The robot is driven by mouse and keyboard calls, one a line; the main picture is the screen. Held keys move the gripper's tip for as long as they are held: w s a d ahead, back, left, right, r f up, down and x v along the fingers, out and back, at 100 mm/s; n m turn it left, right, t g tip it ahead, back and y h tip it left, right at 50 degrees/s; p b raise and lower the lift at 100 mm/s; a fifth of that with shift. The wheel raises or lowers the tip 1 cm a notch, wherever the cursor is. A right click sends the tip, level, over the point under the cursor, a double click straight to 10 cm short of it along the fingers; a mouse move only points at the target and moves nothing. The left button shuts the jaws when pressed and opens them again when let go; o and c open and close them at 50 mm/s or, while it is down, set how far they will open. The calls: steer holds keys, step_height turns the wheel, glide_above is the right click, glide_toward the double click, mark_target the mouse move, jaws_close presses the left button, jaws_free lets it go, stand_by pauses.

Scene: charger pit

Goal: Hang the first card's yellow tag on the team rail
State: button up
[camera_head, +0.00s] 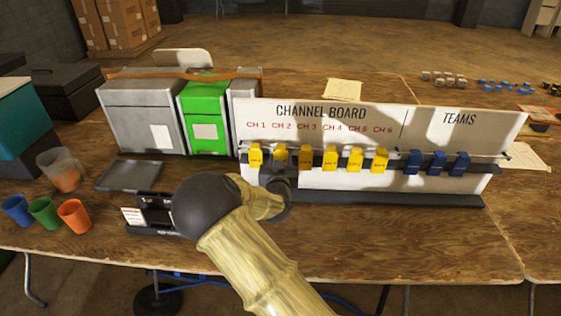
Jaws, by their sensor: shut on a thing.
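The white channel board (430,130) stands on the table with labels CH 1 to CH 6 and TEAMS. Several yellow tags hang in a row under the channel labels, with one (255,155) at the far left. My gripper (280,167) is in front of the board at the yellow tag under CH 2 (281,153). It is shut on that tag, which still stands in line with the others; the fingertips are mostly hidden behind my wrist. Under TEAMS, blue tags (437,163) hang at the right end. A small card (132,215) with red print stands at a black holder (155,213).
Grey boxes (140,115) and a green box (205,125) stand left of the board. Blue, green and orange cups (74,215), a clear cup (60,170) and a dark tray (130,176) are at left. Table in front of the board's right is clear.

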steer(key=shift+r+p, duration=0.45)
steer(key=shift+r, duration=0.5)
steer(key=shift+s, duration=0.1)
steer(key=s+b, duration=0.1)
steer(key=s, duration=0.8)
steer(key=shift+s+a+f, duration=0.15)
steer(key=shift+s, duration=0.25)
stand_by(0.4)
